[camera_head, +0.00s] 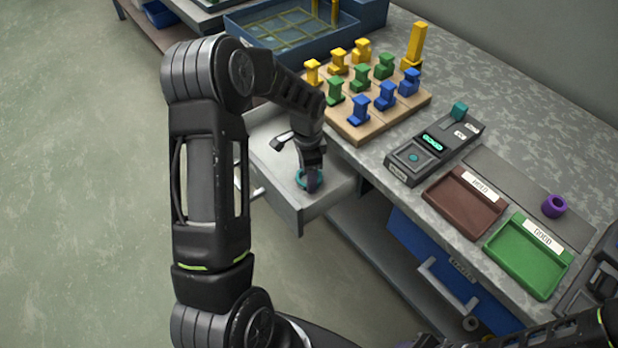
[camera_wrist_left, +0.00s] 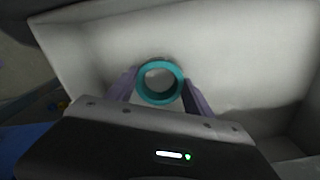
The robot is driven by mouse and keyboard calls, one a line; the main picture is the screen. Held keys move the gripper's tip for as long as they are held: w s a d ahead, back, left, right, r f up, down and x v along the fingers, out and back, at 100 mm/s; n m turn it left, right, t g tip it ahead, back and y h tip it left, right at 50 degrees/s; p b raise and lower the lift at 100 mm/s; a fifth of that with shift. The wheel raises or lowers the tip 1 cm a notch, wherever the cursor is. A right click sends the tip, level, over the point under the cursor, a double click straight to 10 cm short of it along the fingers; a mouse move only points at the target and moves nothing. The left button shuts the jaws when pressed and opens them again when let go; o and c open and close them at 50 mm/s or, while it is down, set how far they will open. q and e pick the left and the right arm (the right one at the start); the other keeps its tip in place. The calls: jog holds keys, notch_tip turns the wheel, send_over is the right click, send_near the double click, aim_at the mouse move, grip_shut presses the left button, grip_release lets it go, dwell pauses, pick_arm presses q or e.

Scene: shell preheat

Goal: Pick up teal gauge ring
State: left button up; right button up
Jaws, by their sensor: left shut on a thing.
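The teal gauge ring (camera_head: 299,178) is in the open drawer, low over or on its floor; I cannot tell whether it touches. In the left wrist view the ring (camera_wrist_left: 160,98) sits between the two fingers, its hole facing the camera. My left gripper (camera_head: 311,182) reaches down into the drawer and is shut on the ring. Its fingers (camera_wrist_left: 160,92) hold the ring from both sides. My right gripper is out of view; only part of my right arm shows at the bottom right.
The pale drawer (camera_head: 318,206) has raised walls close around the gripper. On the bench stand a wooden board (camera_head: 415,107) with coloured blocks, a gauge device (camera_head: 405,172), a red-brown HOLD tray (camera_head: 460,210), a green GOOD tray (camera_head: 523,265) and a purple ring (camera_head: 554,206).

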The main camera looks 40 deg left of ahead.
pick_arm(q)
jog(key=c, duration=0.7)
jog(key=shift+o, duration=0.2)
notch_tip(320, 180, up, 18)
jog(key=shift+p, duration=0.3)
jog(key=shift+d, duration=0.1)
dwell(0.4)
